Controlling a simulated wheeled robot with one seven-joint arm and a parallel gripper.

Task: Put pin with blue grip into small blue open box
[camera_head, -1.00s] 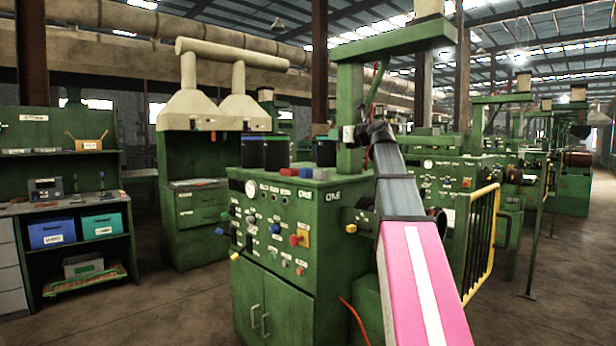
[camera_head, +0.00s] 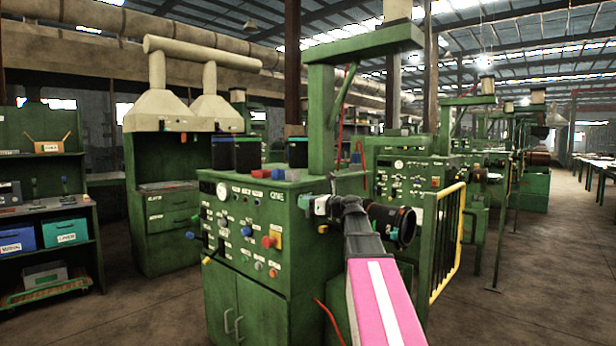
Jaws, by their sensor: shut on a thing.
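My gripper (camera_head: 318,206) is at the upper right edge of the green machine's front, small in the head view. It is shut on a small blue piece, which looks like the blue grip of a pin (camera_head: 305,202) at the panel's edge. I cannot tell whether the pin is still seated in the machine. A small blue open box (camera_head: 278,174) sits on the machine's top, left of and above my gripper. Its inside is hidden.
A small red box (camera_head: 262,173) stands beside the blue box, with dark containers (camera_head: 248,153) behind. The green machine (camera_head: 255,240) carries several coloured knobs. A green post (camera_head: 322,115) rises near my arm. A yellow railing (camera_head: 447,245) stands to the right.

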